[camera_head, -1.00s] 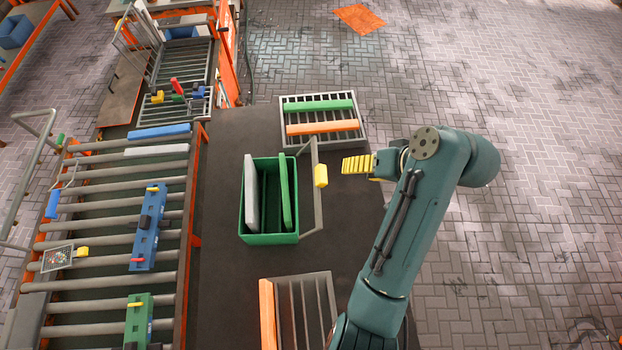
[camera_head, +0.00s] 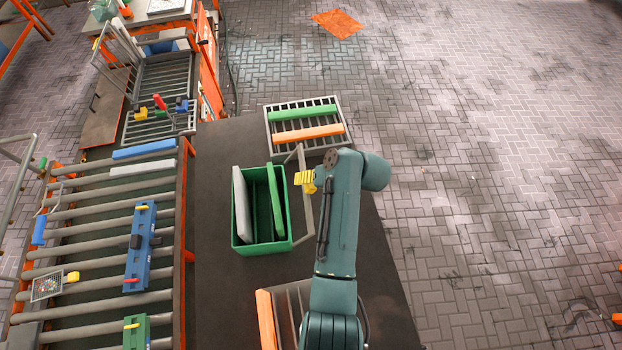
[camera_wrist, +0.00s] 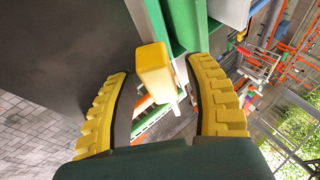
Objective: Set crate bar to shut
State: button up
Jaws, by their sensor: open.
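The green crate (camera_head: 263,247) stands on the dark table, with a grey board and a green board upright inside. Its grey crate bar (camera_head: 307,228) sticks out to the right of the crate, swung outward as a bent frame. The bar's yellow handle (camera_wrist: 153,70) shows in the wrist view between my yellow fingers, with space on both sides. My gripper (camera_head: 306,181) is open at the bar's outer side, right of the crate. In the head view my fingers and the handle overlap, so contact cannot be told.
A grey rack (camera_head: 337,143) with green and orange boards lies behind the crate. Another rack with an orange board (camera_head: 266,320) is in front, partly hidden by my arm. A roller conveyor (camera_head: 100,222) runs along the left. Bare table lies left of the crate.

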grip_shut()
dwell(0.3)
jog(key=shift+a, duration=0.1)
jog(key=shift+s+a+r+h+p, duration=0.15)
jog(key=shift+a+r+h+p, duration=0.4)
jog(key=shift+p, duration=0.4)
jog(key=s+a+f+n+t+h+b, duration=0.1)
jog(key=a+f+n+h+b, duration=0.1)
jog(key=a+h+b, duration=0.4)
jog(key=shift+s+a+f+n+h+b, duration=0.35)
jog(key=shift+a+h, duration=2)
jog(key=shift+a, duration=1.8)
jog(key=shift+t, duration=0.3)
